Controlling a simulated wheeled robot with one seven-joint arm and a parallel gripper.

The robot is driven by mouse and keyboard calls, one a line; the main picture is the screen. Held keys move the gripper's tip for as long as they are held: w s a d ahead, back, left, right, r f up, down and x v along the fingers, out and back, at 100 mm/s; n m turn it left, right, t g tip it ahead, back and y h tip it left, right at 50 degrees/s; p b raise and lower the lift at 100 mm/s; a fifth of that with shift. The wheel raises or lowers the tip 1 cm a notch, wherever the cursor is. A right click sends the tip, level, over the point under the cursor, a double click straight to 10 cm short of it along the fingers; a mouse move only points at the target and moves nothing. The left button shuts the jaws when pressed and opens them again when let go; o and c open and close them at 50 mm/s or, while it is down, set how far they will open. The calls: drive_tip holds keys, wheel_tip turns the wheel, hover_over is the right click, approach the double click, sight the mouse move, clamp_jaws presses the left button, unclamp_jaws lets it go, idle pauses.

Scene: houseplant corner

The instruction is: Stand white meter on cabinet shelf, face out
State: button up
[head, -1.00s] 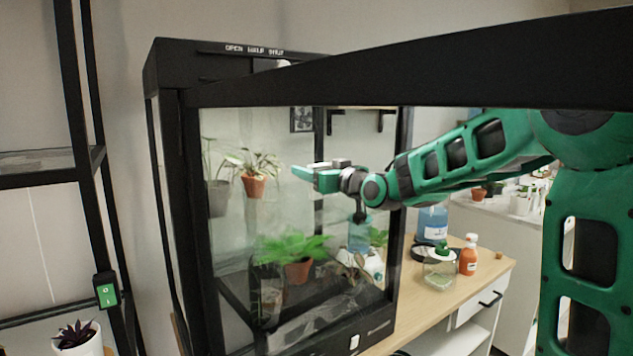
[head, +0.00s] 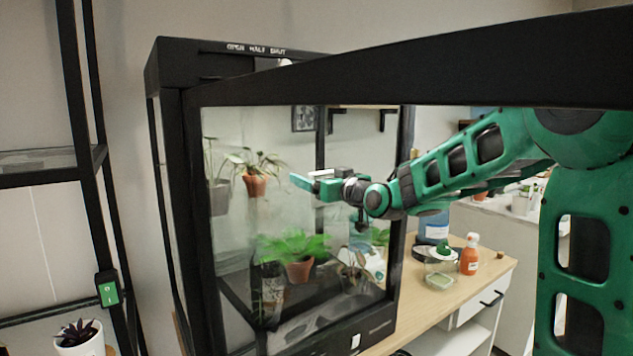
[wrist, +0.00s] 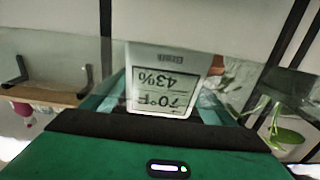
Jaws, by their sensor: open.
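The white meter (wrist: 170,58) shows close up in the wrist view, its display reading 70°F and 43% upside down in that picture. It lies between the teal fingers of my gripper (wrist: 158,92), which is open. I cannot tell whether the meter touches a finger or what it rests on. In the head view my gripper (head: 308,184) is inside the black-framed glass cabinet (head: 192,240), seen through the glass, at about the height of the hanging potted plant. The meter is not clearly made out there.
A potted plant (head: 256,185) is left of my gripper. A fern (head: 297,247) and other plants stand lower in the cabinet. An orange bottle (head: 469,256) and a jar (head: 441,272) stand on the wooden table (head: 490,285). A black rack (head: 88,165) stands left.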

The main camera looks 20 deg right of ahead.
drive_tip(key=v, duration=1.1)
drive_tip(key=shift+s+d, duration=0.1)
drive_tip(key=shift+s, duration=0.15)
